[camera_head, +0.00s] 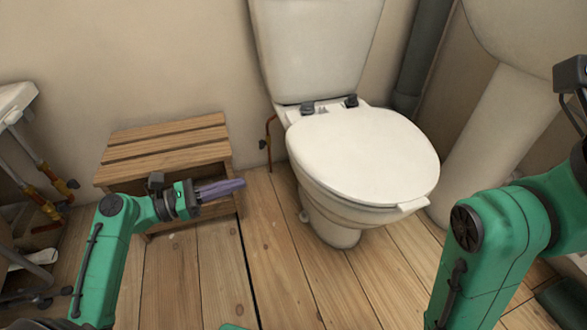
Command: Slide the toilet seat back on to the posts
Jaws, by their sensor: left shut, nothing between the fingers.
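The white toilet seat (362,152) with its lid closed lies on the toilet bowl (340,205). It sits forward and turned a little to the right. Two dark posts show at the back of the bowl, a left post (307,108) and a right post (351,101), with the seat's rear edge just in front of them. I cannot tell whether the seat touches them. My left gripper (240,184) is shut and empty, left of the bowl and apart from the seat. My right arm comes in at the right; its gripper is out of view.
A wooden step stool (168,147) stands at the left by the wall. The toilet cistern (315,45) rises behind the seat. A white pedestal (495,135) and a dark pipe (422,50) stand at the right. Bare floorboards (285,265) lie in front.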

